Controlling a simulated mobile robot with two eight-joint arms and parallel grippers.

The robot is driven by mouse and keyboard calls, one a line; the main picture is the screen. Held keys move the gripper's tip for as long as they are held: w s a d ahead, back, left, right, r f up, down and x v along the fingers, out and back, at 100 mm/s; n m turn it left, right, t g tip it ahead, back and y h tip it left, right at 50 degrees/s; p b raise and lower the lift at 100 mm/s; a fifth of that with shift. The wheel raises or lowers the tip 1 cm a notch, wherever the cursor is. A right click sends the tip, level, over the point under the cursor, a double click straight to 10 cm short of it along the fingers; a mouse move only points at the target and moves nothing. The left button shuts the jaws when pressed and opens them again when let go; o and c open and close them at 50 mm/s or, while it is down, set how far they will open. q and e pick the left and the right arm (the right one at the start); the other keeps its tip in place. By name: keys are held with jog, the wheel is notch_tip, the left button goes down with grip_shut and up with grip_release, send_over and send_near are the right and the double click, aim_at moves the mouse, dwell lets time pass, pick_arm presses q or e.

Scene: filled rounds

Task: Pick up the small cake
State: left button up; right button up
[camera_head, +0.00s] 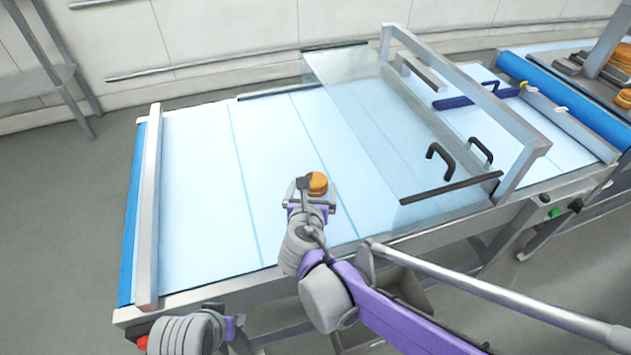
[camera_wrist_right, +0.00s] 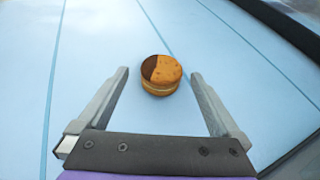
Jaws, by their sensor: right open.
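The small cake (camera_head: 317,182) is round and golden brown. It sits on the pale blue belt (camera_head: 190,190) near the middle. In the right wrist view the cake (camera_wrist_right: 161,75) shows a layered side and a darker patch on its upper left. My right gripper (camera_head: 312,190) is right by the cake in the head view. In the right wrist view my right gripper (camera_wrist_right: 160,82) is open, with one finger on each side of the cake and a gap to both. Neither finger touches it. My left gripper does not show; part of my left arm is at the bottom edge.
A clear guard panel (camera_head: 390,130) with black handles covers the belt to the right, under a metal frame (camera_head: 470,85). More round cakes (camera_head: 622,98) are at the far right. The belt left of the cake is clear, ending at a metal rail (camera_head: 150,210).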

aim_at(315, 182)
jog(key=x, duration=0.5)
jog(key=shift+w+d+f, duration=0.15)
jog(key=shift+d+f, duration=0.05)
jog(key=shift+f, duration=0.1)
jog(key=c, duration=0.8)
